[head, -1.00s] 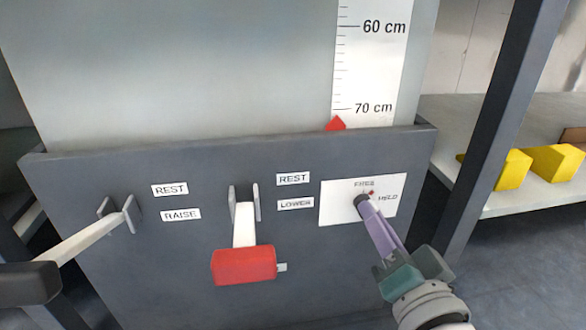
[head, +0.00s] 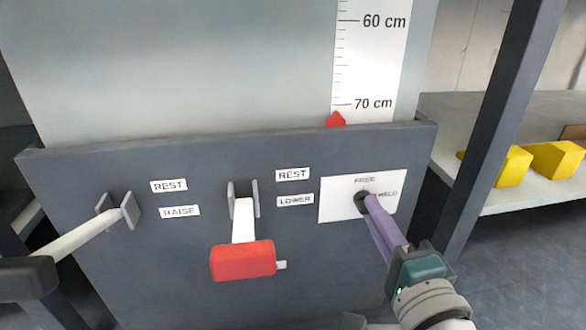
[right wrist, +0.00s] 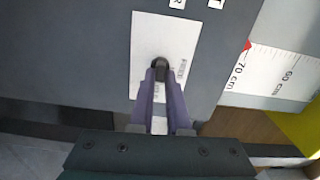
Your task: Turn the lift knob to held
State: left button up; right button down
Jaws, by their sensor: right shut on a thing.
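The lift knob (head: 361,202) is a small dark knob on a white plate (head: 336,199) marked FREE at the top and HELD at the right. My right gripper (head: 370,204) is shut on the knob with its purple fingers and hides part of it. In the right wrist view the fingertips of my right gripper (right wrist: 160,76) close on both sides of the dark knob (right wrist: 160,64). The knob's pointer is hidden, so its exact setting cannot be told. My left gripper is not in view.
A red-handled lever (head: 243,260) sits by the REST and LOWER labels. A white lever with a dark grip (head: 28,278) sticks out by REST and RAISE. A red pointer (head: 336,119) is just below 70 cm on the scale. Yellow blocks (head: 557,160) lie on a shelf at right.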

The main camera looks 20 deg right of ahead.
jog(key=shift+m, duration=0.4)
jog(key=c, duration=0.9)
grip_release()
jog(key=shift+s, duration=0.15)
jog(key=p+v, duration=0.3)
jog(key=v, duration=0.6)
jog(key=shift+s+a, duration=0.2)
jog(key=shift+s, duration=0.1)
